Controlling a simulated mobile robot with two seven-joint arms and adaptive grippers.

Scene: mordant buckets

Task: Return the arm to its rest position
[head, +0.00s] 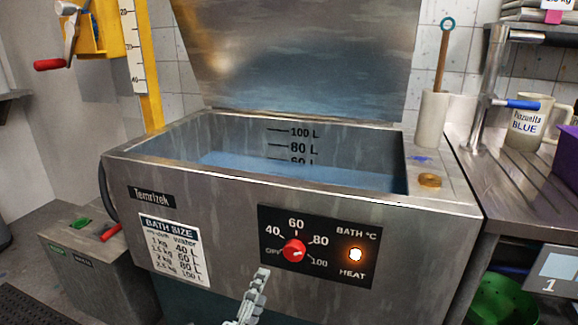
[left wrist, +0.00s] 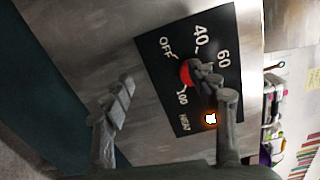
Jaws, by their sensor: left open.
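My left gripper (head: 257,285) shows at the bottom centre of the head view, in front of the steel bath (head: 215,223), below and left of the red dial knob (head: 293,250). In the left wrist view, the gripper (left wrist: 164,75) has its two fingers spread wide, with nothing held between them. The right finger overlaps part of the red knob (left wrist: 187,73) in that view; I cannot tell whether they touch. The heat lamp (head: 355,254) glows orange. The knob's exact setting is too small to tell. My right gripper is in neither view.
The bath's lid (head: 300,55) stands open over blue water (head: 270,172). A brass-coloured ring (head: 429,180) lies on the right rim. A grey box (head: 95,265) stands at left. A sink counter (head: 520,190) with a jug (head: 525,125) is at right.

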